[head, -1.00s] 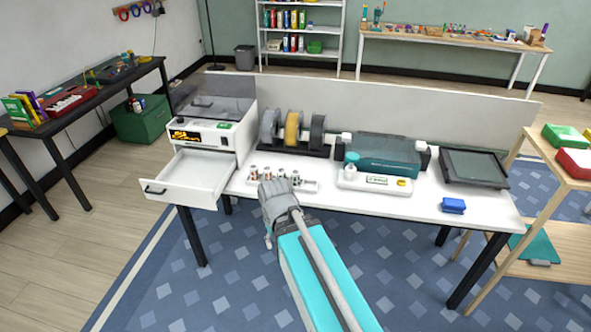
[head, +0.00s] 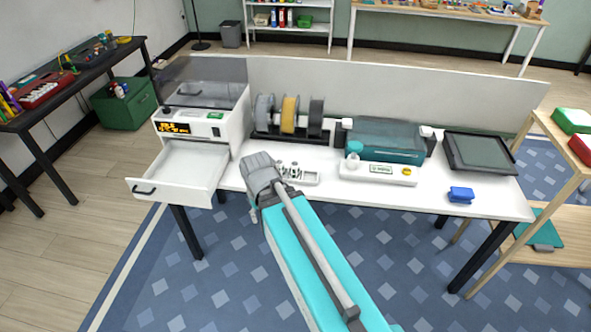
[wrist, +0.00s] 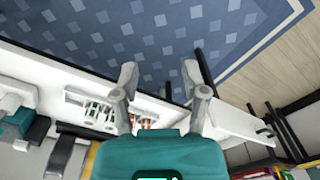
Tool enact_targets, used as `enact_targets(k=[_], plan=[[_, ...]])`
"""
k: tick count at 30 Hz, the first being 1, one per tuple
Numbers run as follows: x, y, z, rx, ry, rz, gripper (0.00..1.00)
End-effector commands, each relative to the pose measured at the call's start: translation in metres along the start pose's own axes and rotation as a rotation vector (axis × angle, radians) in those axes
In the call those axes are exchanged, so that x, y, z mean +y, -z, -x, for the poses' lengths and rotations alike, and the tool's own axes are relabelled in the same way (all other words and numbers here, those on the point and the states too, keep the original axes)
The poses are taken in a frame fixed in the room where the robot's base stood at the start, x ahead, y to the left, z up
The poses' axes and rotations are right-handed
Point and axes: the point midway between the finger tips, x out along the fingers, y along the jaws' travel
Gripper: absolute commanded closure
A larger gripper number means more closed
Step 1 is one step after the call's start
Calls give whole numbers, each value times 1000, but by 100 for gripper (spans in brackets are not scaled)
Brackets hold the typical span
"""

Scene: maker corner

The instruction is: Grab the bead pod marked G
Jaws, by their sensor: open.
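Several small bead pods with pale tops stand in a white rack (head: 308,181) on the white table, in the head view. My arm's end hides the rack's left part there. No letter on any pod is readable, so I cannot tell which is marked G. In the wrist view the rack (wrist: 72,97) shows left of my gripper, with several pods (wrist: 93,111) in it; more reddish ones show between and behind the fingers. My gripper (wrist: 159,75) is open and empty, its two fingers spread apart. I cannot judge its height above the table.
A white machine with an open drawer (head: 180,172) stands left of my arm. Spools (head: 289,114) stand behind the rack. A teal machine (head: 385,141), a white device (head: 378,173), a dark screen (head: 478,152) and a blue block (head: 460,194) are to the right. The table's front right is mostly clear.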

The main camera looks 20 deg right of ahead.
Motion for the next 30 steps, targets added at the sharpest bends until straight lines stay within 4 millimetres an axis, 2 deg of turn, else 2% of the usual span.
enact_targets(k=[3, 9, 13, 17, 23, 30], plan=[[0, 0, 0, 0, 0, 0, 41], [2, 5, -3, 2, -15, 25, 4], [2, 16, -11, 4, -59, 97, 4], [14, 35, -22, 1, -141, 224, 4], [40, 77, -40, -44, -325, 514, 4], [70, 133, -52, -186, -567, 899, 4]])
